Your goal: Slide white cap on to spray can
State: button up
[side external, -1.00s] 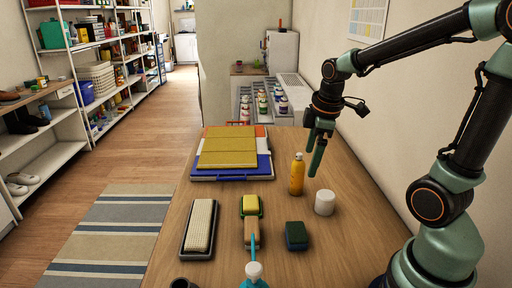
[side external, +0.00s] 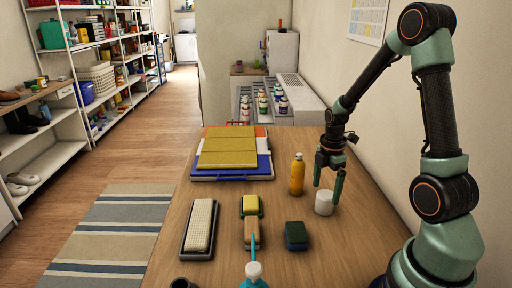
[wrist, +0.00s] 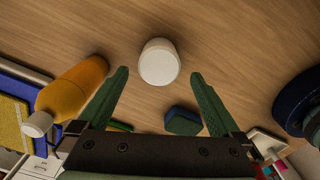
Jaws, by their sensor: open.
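The white cap (side external: 324,202) stands on the wooden table, to the right of the spray can and a little nearer the camera. The orange spray can (side external: 297,174) stands upright with a small white top. My gripper (side external: 328,186) is open and empty, pointing down just above the cap. In the wrist view the cap (wrist: 159,62) lies ahead of the gap between my two green fingers (wrist: 160,85), with nothing between them. The spray can (wrist: 72,88) is to the left of the left finger there.
A green and dark blue sponge (side external: 297,236) lies in front of the cap. Stacked boards (side external: 228,150) lie at the back. Table right of the cap is clear.

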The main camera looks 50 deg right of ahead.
aim_at(325, 195)
jog(key=shift+f, duration=2.75)
jog(key=shift+c, duration=0.3)
jog(key=c, duration=1.3)
jog(key=shift+r, duration=0.1)
notch_tip(325, 195, up, 20)
jog(key=shift+f, duration=0.1)
